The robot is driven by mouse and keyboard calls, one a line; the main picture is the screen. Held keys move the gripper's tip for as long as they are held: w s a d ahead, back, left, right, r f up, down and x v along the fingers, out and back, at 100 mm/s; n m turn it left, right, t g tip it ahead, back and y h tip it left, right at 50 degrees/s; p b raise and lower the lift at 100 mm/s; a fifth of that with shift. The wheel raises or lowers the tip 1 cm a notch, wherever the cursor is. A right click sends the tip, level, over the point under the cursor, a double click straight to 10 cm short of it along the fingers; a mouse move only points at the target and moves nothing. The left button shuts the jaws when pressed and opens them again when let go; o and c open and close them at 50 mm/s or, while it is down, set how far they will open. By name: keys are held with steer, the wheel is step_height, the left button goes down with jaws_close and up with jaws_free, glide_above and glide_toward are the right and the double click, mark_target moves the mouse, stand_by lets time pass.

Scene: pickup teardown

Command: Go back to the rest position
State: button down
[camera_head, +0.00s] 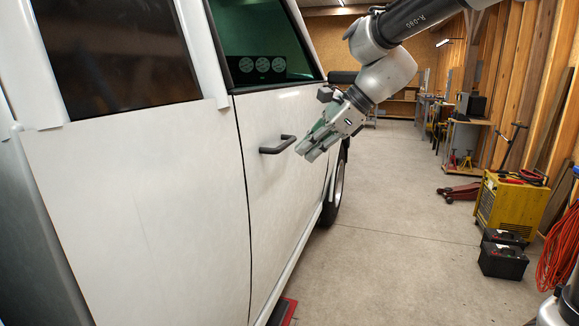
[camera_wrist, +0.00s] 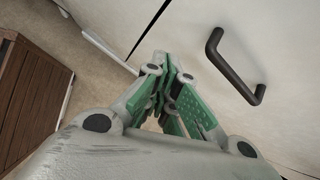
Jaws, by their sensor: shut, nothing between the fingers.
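My gripper (camera_head: 312,150) is in front of the white truck's side (camera_head: 150,200), to the right of a dark door handle (camera_head: 278,145) in the head view. Its green-padded fingers are shut with nothing between them. In the wrist view my gripper (camera_wrist: 172,68) points toward the door's lower edge. The handle (camera_wrist: 235,66) shows to the right of the fingers there, apart from them. My arm reaches in from the top right of the head view.
A yellow machine (camera_head: 508,203), black boxes (camera_head: 502,258) and an orange hose (camera_head: 560,250) stand at the right. A red floor jack (camera_head: 460,192) lies farther back. A brown wooden box (camera_wrist: 30,85) shows in the wrist view. The middle floor (camera_head: 390,250) is clear.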

steer(key=s+d+f+n+t+h, duration=0.1)
steer(key=s+d+f+n+h, duration=0.2)
steer(key=s+d+n, duration=0.5)
steer(key=s+d+f+n+t+h, duration=0.1)
steer(key=s+d+f+n+h, duration=0.3)
steer(key=s+d+n, duration=0.4)
steer(key=s+d, duration=0.3)
steer(key=d, duration=0.4)
steer(key=s+d+h, duration=0.1)
steer(key=s+d, duration=0.3)
steer(key=d, duration=0.4)
steer(key=shift+s+d+n, duration=0.15)
steer(key=shift+d+n, duration=0.05)
steer(key=shift+n, duration=0.2)
